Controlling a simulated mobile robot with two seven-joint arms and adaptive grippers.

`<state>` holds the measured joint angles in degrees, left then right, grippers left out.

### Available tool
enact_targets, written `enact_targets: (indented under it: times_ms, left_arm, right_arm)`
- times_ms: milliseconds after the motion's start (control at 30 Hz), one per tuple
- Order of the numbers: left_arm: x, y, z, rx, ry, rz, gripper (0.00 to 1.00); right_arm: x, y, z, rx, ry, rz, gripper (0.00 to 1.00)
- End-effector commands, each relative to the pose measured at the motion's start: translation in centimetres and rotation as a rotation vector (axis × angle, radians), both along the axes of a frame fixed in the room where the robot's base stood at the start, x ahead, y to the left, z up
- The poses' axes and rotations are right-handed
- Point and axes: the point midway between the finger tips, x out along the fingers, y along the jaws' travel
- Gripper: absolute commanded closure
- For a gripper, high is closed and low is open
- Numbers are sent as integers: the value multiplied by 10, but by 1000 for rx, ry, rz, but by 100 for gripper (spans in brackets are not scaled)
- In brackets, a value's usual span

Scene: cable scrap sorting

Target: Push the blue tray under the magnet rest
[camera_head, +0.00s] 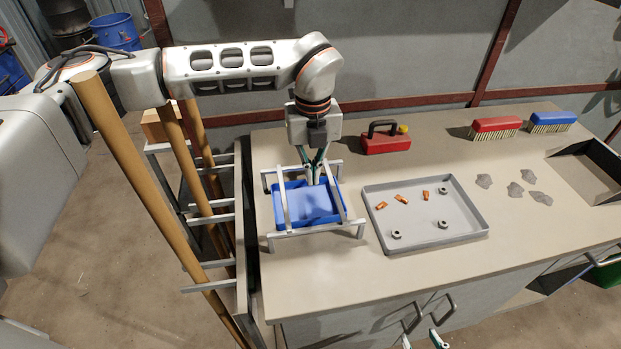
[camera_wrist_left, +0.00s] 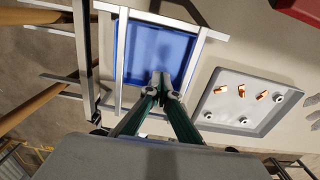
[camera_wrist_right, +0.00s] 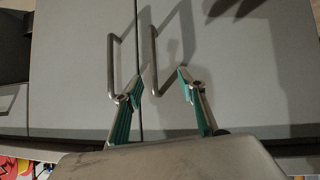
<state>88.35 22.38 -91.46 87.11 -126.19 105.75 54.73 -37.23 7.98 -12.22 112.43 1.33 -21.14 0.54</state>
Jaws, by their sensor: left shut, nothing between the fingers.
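The blue tray (camera_head: 310,205) sits on the bench inside the magnet rest, a grey metal frame (camera_head: 316,230) with bars across its top. In the left wrist view the blue tray (camera_wrist_left: 158,52) lies between and below the frame's bars (camera_wrist_left: 122,50). My left gripper (camera_head: 313,182) is shut and empty, pointing down over the tray's interior between the bars; it also shows in the left wrist view (camera_wrist_left: 160,82). Whether its tips touch the tray is unclear. My right gripper (camera_wrist_right: 157,82) is open and empty in front of the cabinet doors; its tips show at the bottom of the head view (camera_head: 420,341).
A grey tray (camera_head: 470,236) with copper pieces and metal nuts lies to the right. A red magnet with a black handle (camera_head: 386,143) stands behind. Two brushes (camera_head: 496,127), grey scraps (camera_head: 484,181) and a bench opening (camera_head: 590,172) are farther right. Wooden poles (camera_head: 140,170) stand left.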

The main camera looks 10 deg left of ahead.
Motion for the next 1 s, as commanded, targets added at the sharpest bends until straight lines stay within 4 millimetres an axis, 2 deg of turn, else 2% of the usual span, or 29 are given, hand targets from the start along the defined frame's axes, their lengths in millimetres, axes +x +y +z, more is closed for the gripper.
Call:
enact_targets:
  times_ms: [33, 400, 533, 700, 1000]
  left_arm:
    - [-1, 0, -11, 0, 7, 1, 100]
    - [-1, 0, -82, -1, 5, 2, 100]
    - [-20, -8, -78, -3, 2, -3, 100]
    - [-33, -14, -78, -2, 1, -1, 100]
    - [-37, -15, -79, -2, 2, 1, 100]
  right_arm:
    - [0, 0, 0, 0, -1, 0, 60]
    - [1, 0, 0, 1, -1, 0, 60]
    - [2, 0, 7, 1, -6, -1, 60]
    - [3, 0, 11, 2, -10, -1, 60]
    - [3, 0, 11, 2, -10, -1, 60]
